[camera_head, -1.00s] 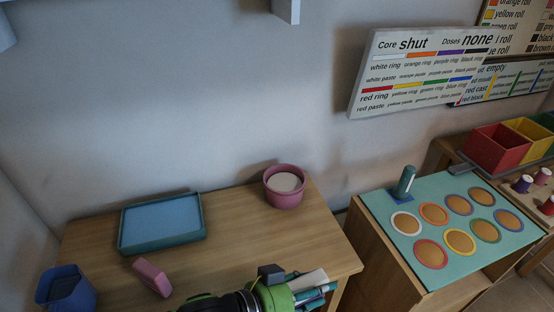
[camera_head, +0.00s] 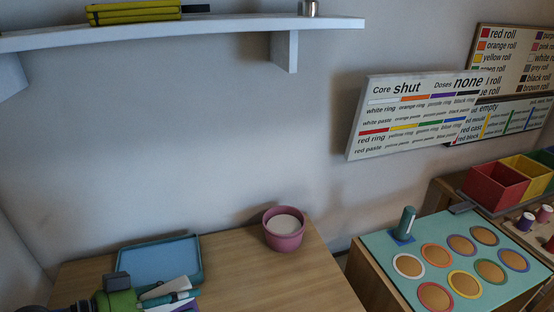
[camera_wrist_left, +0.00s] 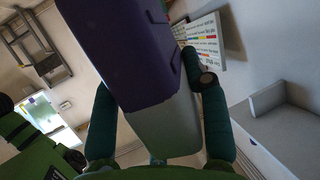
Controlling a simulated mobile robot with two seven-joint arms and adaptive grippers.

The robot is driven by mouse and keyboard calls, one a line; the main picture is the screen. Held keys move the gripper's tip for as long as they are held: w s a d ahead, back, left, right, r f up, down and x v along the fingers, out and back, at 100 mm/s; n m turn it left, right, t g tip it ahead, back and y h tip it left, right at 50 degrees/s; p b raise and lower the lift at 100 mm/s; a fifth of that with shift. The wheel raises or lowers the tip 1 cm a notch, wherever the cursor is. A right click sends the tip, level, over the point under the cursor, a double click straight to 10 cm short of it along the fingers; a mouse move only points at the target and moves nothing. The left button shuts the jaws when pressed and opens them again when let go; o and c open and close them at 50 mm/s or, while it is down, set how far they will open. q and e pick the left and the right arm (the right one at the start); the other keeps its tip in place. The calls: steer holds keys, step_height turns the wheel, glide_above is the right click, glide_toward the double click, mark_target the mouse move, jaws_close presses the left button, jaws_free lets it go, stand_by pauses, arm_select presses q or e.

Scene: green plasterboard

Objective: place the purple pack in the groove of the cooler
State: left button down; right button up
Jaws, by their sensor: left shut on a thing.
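My left gripper (camera_head: 172,291) is at the lower left of the head view, in front of the teal tray. In the left wrist view its teal fingers (camera_wrist_left: 152,90) are on either side of the purple pack (camera_wrist_left: 125,50), which has a grey-green end (camera_wrist_left: 160,128). The gripper is shut on the pack. In the head view only a little purple (camera_head: 187,307) shows beside a pale part at the bottom edge. I cannot make out a cooler with a groove. My right gripper is not in view.
The teal tray (camera_head: 188,242) with a blue inside lies on the wooden table (camera_head: 245,272). A pink round pot (camera_head: 283,238) stands at the table's back right. A wall shelf (camera_head: 235,27) hangs above. A teal board (camera_head: 457,287) with coloured rings is at right.

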arm_select(q)
steer(key=shift+s+a+r, duration=0.2)
steer(key=shift+a+r, duration=0.2)
steer(key=shift+a, duration=0.15)
steer(key=shift+f+b, duration=0.3)
steer(key=shift+b, duration=0.15)
steer(key=shift+w, duration=0.1)
steer(key=shift+f, duration=0.1)
